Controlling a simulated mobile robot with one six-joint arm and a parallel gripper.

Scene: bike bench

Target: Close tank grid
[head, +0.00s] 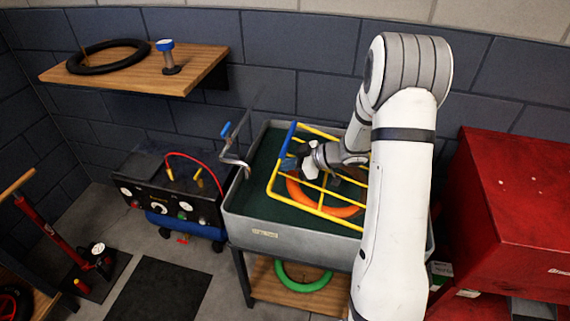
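The tank (233,203) is a grey metal basin on legs with a dark green inside, against the wall. The yellow grid (340,221) has a blue handle bar (288,138) at its left side. The grid appears over the right part of the tank; whether it is raised or level I cannot tell for sure. An orange ring (335,205) shows beneath the grid bars. My gripper (293,162) is at the grid's left side, close to the blue handle. Its fingers are small and partly merged with the bars, so contact and opening are unclear.
A faucet with a blue lever (233,150) stands at the tank's left edge. A black compressor unit (170,200) is left of it. A red cabinet (510,200) stands close on the right. A wooden shelf (190,80) holds a tyre. A green ring (303,280) lies below the tank.

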